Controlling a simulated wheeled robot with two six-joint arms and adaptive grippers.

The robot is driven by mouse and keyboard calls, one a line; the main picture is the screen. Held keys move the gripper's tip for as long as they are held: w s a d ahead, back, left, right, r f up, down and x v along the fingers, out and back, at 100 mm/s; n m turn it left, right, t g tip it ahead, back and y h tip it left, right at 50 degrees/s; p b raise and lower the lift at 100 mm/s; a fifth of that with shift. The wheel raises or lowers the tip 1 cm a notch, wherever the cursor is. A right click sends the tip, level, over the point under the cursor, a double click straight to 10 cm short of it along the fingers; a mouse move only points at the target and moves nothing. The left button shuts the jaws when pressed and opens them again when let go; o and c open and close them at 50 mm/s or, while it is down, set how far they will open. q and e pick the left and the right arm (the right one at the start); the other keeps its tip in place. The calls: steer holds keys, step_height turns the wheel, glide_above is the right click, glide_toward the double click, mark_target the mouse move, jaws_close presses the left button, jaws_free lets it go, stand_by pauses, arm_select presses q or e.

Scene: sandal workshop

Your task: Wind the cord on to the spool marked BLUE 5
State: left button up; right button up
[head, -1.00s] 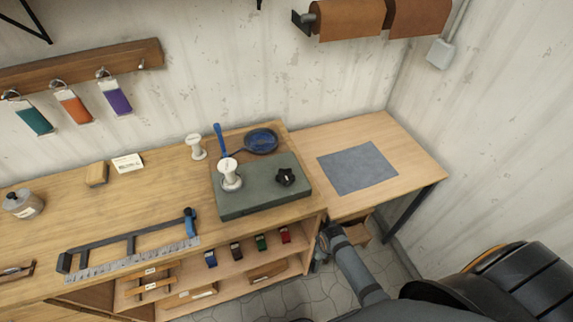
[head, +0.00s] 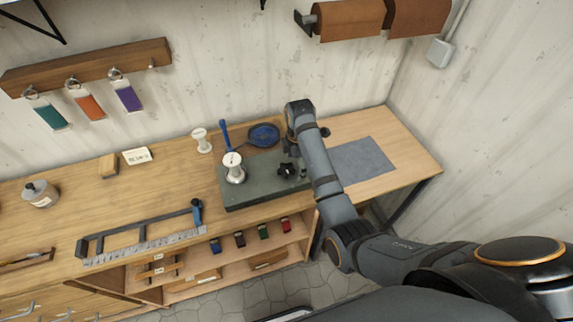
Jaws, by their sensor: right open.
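A white spool (head: 234,173) stands upright on the left part of a grey-green block (head: 245,198) on the bench. A black star-shaped knob (head: 286,170) sits on the block's right part. A second white spool (head: 201,141) stands on the wood behind and to the left. The marks on both spools are too small to read. A round dark-blue item (head: 264,135), perhaps the cord, lies behind the block, with a blue upright piece (head: 225,134) to its left. My right gripper (head: 294,164) is open, pointing down just beside the knob; I cannot tell whether it touches. My left gripper is out of view.
A grey mat (head: 361,160) lies right of the block, partly behind my right arm. Small coloured items (head: 239,239) sit on the shelf below.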

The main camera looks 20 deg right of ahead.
mark_target(286, 168)
steer(key=w+a+r+n, duration=0.3)
steer(key=r+n, duration=0.2)
steer(key=r, duration=0.1)
steer(key=shift+m+g, duration=0.3)
steer(key=f+p, duration=0.1)
steer(key=f, duration=0.2)
steer(key=f+p, duration=0.1)
steer(key=f, duration=0.3)
steer(key=f+p, duration=0.1)
steer(key=f, duration=0.2)
steer(key=shift+w+d+f, duration=0.15)
steer(key=shift+d, duration=0.15)
steer(key=c, duration=1.1)
steer(key=shift+c, duration=0.2)
steer(key=shift+m, duration=0.3)
